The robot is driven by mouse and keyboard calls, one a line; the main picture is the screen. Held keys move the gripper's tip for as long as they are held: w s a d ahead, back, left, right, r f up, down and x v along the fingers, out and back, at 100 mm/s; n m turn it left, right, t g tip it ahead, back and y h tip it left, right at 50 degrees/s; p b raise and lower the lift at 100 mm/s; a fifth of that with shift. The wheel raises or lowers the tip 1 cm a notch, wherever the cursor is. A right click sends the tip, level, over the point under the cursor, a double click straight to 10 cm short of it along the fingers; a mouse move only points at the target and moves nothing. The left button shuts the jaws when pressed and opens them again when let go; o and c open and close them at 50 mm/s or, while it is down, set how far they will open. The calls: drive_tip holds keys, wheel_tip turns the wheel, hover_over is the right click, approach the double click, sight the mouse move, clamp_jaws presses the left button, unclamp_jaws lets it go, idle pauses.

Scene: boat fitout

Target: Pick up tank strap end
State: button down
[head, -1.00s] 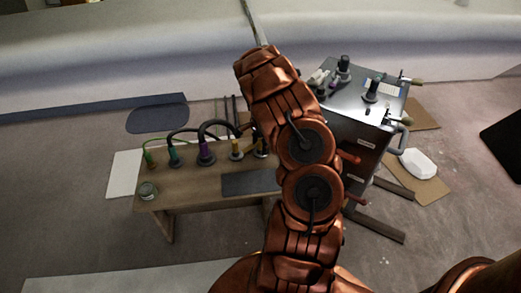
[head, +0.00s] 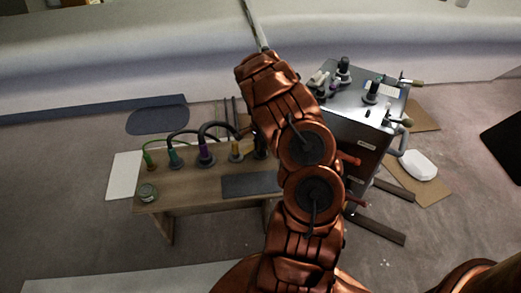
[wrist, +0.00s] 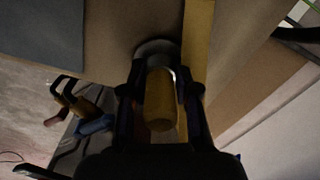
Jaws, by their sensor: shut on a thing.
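In the wrist view my gripper (wrist: 158,88) is shut on a yellow cylindrical end (wrist: 159,105), which looks like the tank strap end. One dark finger is on each side of it. Just beyond it is a pale round piece (wrist: 155,47), partly covered by the fingers. A flat yellow band (wrist: 197,45) runs beside it on the right. Whether the band joins the held end cannot be told. In the head view my arm hides the gripper and the held end.
A dark cabinet (head: 350,140) with knobs and handles stands to the right. A white case (head: 419,165) lies on cardboard.

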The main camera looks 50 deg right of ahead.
drive_tip(key=shift+r, duration=0.1)
drive_tip(key=shift+r, duration=0.3)
wheel_tip(320, 180, up, 3)
drive_tip(key=shift+s+r+p, duration=0.1)
drive_tip(key=shift+s+p, duration=0.05)
drive_tip(key=shift+p, duration=0.45)
drive_tip(key=s+a+r+p, duration=0.1)
drive_tip(key=s+a+p, duration=0.1)
drive_tip(key=s, duration=1.3)
drive_tip(key=shift+s+a, duration=0.25)
drive_tip(key=shift+s, duration=0.05)
